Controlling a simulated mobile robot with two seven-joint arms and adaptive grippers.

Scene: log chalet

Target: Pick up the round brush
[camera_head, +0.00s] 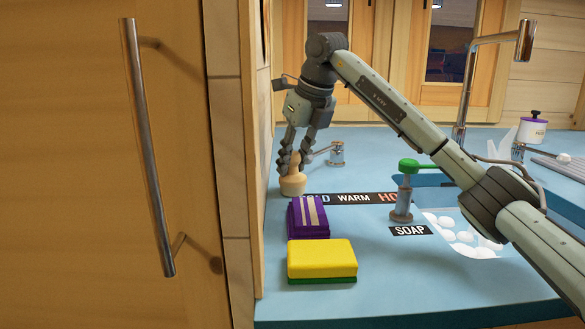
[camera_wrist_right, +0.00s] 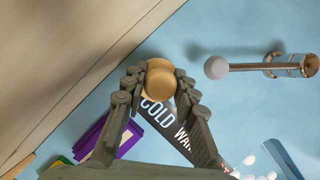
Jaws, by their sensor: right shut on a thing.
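The round brush (camera_head: 293,184) has a pale wooden body with a narrower top. It stands upright at the back left of the blue counter, near the wooden side panel. My right gripper (camera_head: 294,158) points down from above with its fingers closed around the brush's top. In the right wrist view the round wooden top of the brush (camera_wrist_right: 160,78) sits between the fingertips of the right gripper (camera_wrist_right: 160,85). The lower part of the brush is partly hidden there. I cannot tell whether the brush touches the counter. My left gripper is not in view.
A purple striped block (camera_head: 308,217) and a yellow-green sponge (camera_head: 322,260) lie in front of the brush. A faucet lever (camera_head: 336,153) is close behind on the right. A green-topped soap pump (camera_head: 403,190) stands by the sink. A wooden door with a metal handle (camera_head: 148,150) fills the left.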

